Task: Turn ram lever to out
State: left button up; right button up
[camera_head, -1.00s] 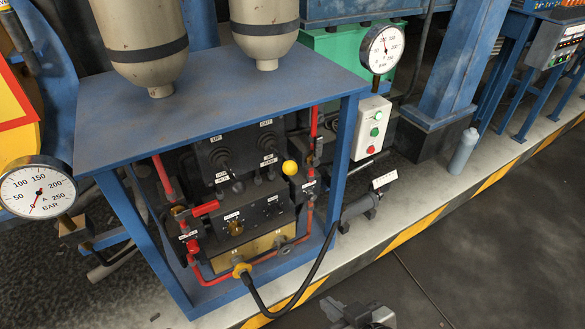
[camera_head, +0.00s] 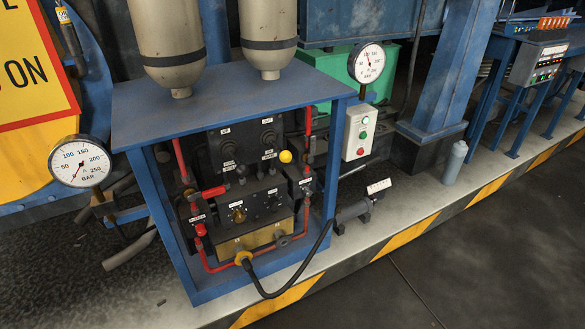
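The black lever panel (camera_head: 243,150) stands inside the blue frame, with two round lever bases side by side on its face. Small white labels sit above and below them, too small to read surely. A dark lever knob (camera_head: 241,171) shows below the left base. A yellow ball knob (camera_head: 285,156) is at the panel's right edge. I cannot tell for sure which lever is the ram lever or how it is set. Neither of my grippers is in view.
A blue tabletop (camera_head: 205,97) overhangs the panel, with two tanks above it. A red handle (camera_head: 214,191) and a black hose (camera_head: 300,277) are lower down. A button box (camera_head: 359,132) stands right. The dark floor (camera_head: 450,260) in front is clear.

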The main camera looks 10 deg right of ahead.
aim_at(285, 156)
jog(key=z, duration=1.3)
jog(key=i, duration=0.8)
jog(key=u, duration=0.9)
